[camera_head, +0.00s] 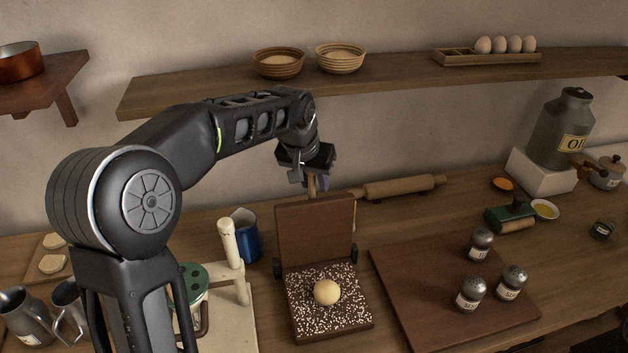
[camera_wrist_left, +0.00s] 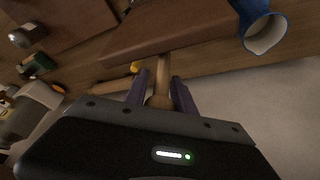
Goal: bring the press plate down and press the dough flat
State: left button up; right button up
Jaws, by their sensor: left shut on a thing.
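The press plate (camera_head: 316,230) is a brown wooden panel, standing raised and nearly upright at the back of the press in the head view. Its wooden handle (camera_wrist_left: 163,72) runs between the fingers of my left gripper (camera_wrist_left: 160,88), which is shut on it. The left gripper also shows above the plate's top edge in the head view (camera_head: 313,183). The press base (camera_head: 302,318) is speckled with white. A round, pale dough ball (camera_head: 327,292) sits on it, unflattened and uncovered. My right gripper is not in view.
A blue mug (camera_head: 245,238) and a cream stand with an upright post (camera_head: 230,245) are left of the press. A wooden board (camera_head: 420,290) with several shakers lies to the right. A rolling pin (camera_head: 403,187) lies behind. A shelf (camera_head: 390,72) runs above.

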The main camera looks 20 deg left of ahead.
pick_arm(q)
grip_shut()
dwell(0.9)
